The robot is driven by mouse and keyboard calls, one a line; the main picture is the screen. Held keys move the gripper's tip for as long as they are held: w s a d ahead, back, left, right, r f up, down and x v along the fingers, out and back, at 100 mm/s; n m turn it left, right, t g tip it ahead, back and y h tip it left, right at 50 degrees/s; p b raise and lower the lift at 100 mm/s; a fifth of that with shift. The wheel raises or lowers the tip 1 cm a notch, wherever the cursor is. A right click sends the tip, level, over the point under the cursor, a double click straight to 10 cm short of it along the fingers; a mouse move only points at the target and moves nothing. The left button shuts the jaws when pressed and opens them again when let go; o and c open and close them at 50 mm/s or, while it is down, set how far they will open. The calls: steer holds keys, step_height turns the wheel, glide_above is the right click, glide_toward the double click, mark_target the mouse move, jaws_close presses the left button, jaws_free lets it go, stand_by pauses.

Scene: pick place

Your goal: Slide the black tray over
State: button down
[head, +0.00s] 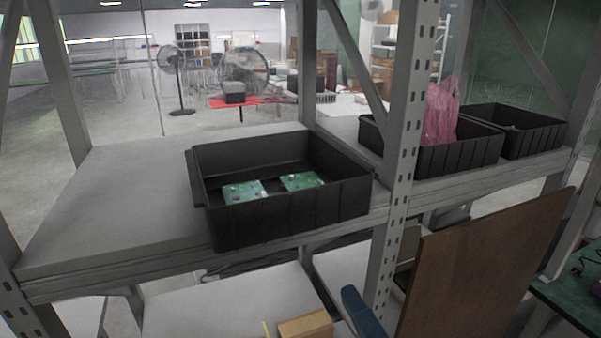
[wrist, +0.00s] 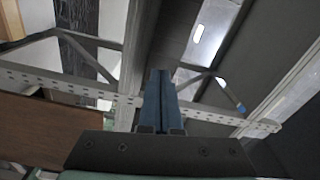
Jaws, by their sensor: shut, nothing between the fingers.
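The black tray (head: 290,213) sits on the grey upper shelf, left of the perforated rack post. It holds two green circuit boards, one at the left (head: 243,192) and one at the right (head: 301,181). Its front right corner is close to the post. In the wrist view, my gripper (wrist: 160,74) has its blue fingers together with nothing between them. A blue finger-like part at the bottom of the head view looks like my gripper (head: 351,292), below the shelf and apart from the tray. I cannot clearly pick out the tray in the wrist view.
The shelf (head: 120,200) is bare left of the tray. The rack post (head: 404,120) stands at its right. Beyond it are a black bin (head: 455,157) with a pink bag (head: 440,115) and another black bin (head: 535,143). A brown board (head: 480,270) leans in front.

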mark_target(297, 223)
steer(key=shift+m+y, duration=0.4)
steer(key=shift+m, duration=0.4)
steer(key=p+x, duration=0.3)
steer(key=x, duration=0.3)
steer(key=p+x, duration=0.3)
steer(key=x, duration=0.3)
steer(key=shift+s+a+r, duration=0.1)
steer(key=shift+a+r, duration=0.1)
steer(key=shift+a, duration=0.05)
steer(key=shift+w+a+f, duration=0.15)
steer(key=shift+w+a, duration=0.05)
steer(key=shift+w, duration=0.35)
steer(key=shift+w, duration=0.1)
steer(key=x, duration=0.6)
steer(key=shift+w+a+f+p, duration=0.1)
steer(key=shift+w+p, duration=0.25)
